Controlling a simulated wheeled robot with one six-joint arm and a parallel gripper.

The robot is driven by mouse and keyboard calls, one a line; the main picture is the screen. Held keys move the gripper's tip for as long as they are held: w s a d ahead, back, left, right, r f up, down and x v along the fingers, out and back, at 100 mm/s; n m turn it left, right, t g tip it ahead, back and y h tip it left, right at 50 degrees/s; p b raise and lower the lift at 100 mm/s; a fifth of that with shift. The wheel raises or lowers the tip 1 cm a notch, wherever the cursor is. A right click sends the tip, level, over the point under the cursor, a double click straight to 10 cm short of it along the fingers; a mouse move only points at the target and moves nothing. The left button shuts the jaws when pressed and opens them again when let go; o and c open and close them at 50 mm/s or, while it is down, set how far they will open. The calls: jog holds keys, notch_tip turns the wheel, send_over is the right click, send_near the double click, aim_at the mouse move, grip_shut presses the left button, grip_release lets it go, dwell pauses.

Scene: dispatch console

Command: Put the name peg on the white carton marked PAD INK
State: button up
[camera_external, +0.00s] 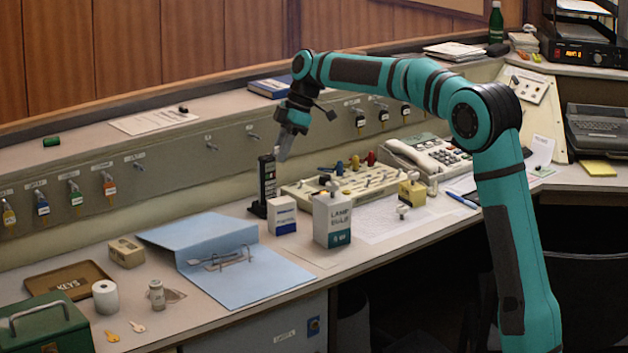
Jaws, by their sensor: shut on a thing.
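My gripper (284,150) points down at the upper middle of the desk, beside the top of a black upright stand (268,185). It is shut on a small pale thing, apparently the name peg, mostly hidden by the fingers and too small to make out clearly. A small white carton with a blue lower part (283,217) stands upright in front of the stand, below my gripper. Its lettering is too small to read. My gripper is above the carton and apart from it. A taller white and green carton marked LAMP BULB (332,222) stands just right of it.
A key board with coloured pegs (300,193) and a telephone (428,158) are behind the cartons. A yellow block (412,193) stands right, a blue folder (225,260) lies left. The sloping panel with hanging keys (195,155) rises behind. Bare desk shows between folder and cartons.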

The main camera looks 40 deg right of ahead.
aim_at(277, 201)
notch_tip(277, 201, down, 10)
jog(key=shift+r, duration=0.15)
dwell(0.4)
jog(key=o, duration=0.9)
jog(key=shift+o, duration=0.2)
jog(key=v, duration=1.2)
